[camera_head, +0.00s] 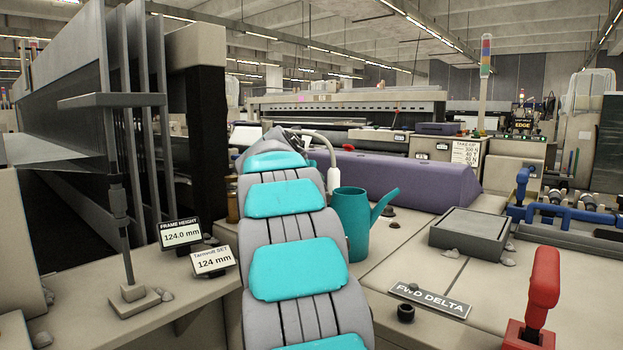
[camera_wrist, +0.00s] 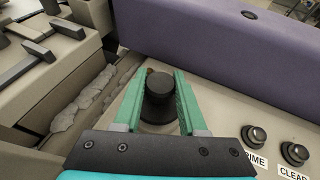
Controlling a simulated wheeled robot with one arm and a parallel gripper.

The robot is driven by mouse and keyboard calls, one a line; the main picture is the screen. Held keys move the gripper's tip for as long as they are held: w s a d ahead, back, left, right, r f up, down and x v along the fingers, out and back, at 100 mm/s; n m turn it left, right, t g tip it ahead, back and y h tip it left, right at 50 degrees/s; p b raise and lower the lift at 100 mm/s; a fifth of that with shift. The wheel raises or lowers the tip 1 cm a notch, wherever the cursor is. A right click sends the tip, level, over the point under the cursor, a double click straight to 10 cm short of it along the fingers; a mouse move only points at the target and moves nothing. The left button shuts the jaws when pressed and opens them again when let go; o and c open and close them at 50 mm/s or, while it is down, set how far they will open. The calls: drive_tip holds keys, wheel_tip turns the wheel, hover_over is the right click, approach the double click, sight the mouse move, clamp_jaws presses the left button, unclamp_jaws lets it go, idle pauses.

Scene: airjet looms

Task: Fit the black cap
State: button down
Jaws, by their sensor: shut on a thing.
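The black cap (camera_wrist: 158,88) shows in the wrist view as a dark round piece between the two green fingers of my gripper (camera_wrist: 165,74). My gripper is shut on it, one finger on each side. The cap stands over the pale machine top, close to the purple cover. What lies under the cap is hidden, so I cannot tell whether it touches anything below. In the head view my grey and teal arm reaches away toward the purple cover (camera_head: 400,182), and the gripper and cap are hidden there.
Two black buttons (camera_wrist: 255,135) (camera_wrist: 295,153) sit right of the gripper, one labelled CLEAR. Grey levers (camera_wrist: 40,50) are at left. In the head view a teal can (camera_head: 357,222) stands close right of my arm; a red lever (camera_head: 543,280) and grey box (camera_head: 471,230) stand farther right.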

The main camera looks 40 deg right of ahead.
drive_tip(key=shift+f, duration=0.9)
drive_tip(key=shift+c, duration=1.9)
unclamp_jaws()
drive_tip(key=v, duration=0.6)
drive_tip(key=shift+s+a+r, duration=0.15)
drive_tip(key=shift+a, duration=0.1)
drive_tip(key=shift+s+a+r, duration=0.15)
drive_tip(key=shift+s+a, duration=0.1)
drive_tip(key=shift+a, duration=0.25)
